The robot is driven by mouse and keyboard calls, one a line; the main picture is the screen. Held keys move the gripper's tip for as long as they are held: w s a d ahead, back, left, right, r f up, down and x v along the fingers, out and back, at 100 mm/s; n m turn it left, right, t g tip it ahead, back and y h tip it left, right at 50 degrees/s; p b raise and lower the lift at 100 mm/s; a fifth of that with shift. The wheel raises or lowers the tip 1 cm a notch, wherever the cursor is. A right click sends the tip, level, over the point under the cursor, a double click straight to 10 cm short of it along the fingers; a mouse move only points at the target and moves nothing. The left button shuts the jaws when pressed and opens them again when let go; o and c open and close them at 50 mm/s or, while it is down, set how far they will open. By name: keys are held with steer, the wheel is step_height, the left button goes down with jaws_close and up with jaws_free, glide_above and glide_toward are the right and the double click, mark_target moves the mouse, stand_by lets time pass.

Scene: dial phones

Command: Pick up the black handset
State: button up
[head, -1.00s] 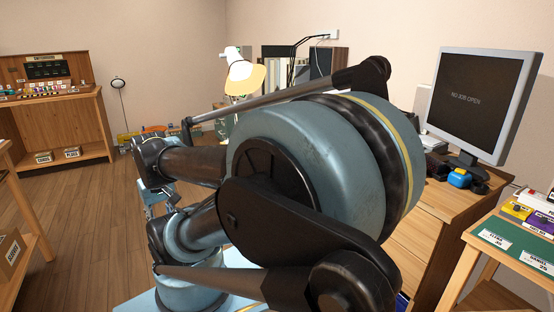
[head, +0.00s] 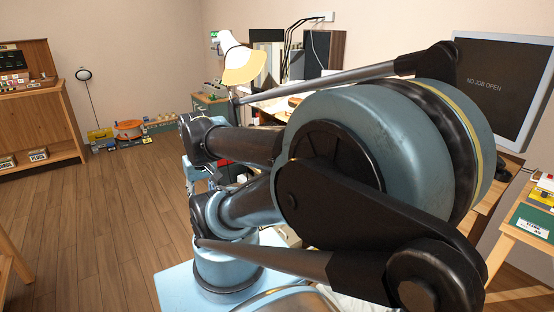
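I cannot make out a black handset in the head view. My own large blue-grey and black arm fills the middle and right of the view and hides much of the workbench behind it. I cannot pick out my gripper or its fingertips.
A monitor (head: 503,85) reading "NO JOB OPEN" stands at the right, partly behind my arm. A lamp (head: 240,62) stands over the back bench. A wooden shelf unit (head: 38,120) is at the left. Orange and yellow items (head: 128,130) lie by the back wall. The wooden floor (head: 105,215) at left is clear.

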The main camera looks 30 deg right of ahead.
steer(key=w+d+r+m+g, duration=0.1)
steer(key=w+d+r+m, duration=0.5)
steer(key=w+d+r, duration=0.75)
steer(key=w+d+m, duration=0.1)
steer(key=w+d, duration=0.3)
steer(key=d, duration=0.3)
steer(key=w+d+m, duration=0.2)
steer(key=w+d, duration=0.1)
steer(key=d, duration=0.5)
steer(key=w+d+f+m+g, duration=0.1)
steer(key=w+d+f+m, duration=0.1)
steer(key=d, duration=1.1)
step_height(320, 180, down, 11)
steer(key=shift+d+f, duration=0.15)
steer(key=shift+f, duration=0.05)
steer(key=shift+a+f, duration=0.2)
steer(key=shift+f, duration=1.3)
steer(key=shift+a+f, duration=0.2)
steer(key=shift+f, duration=1.3)
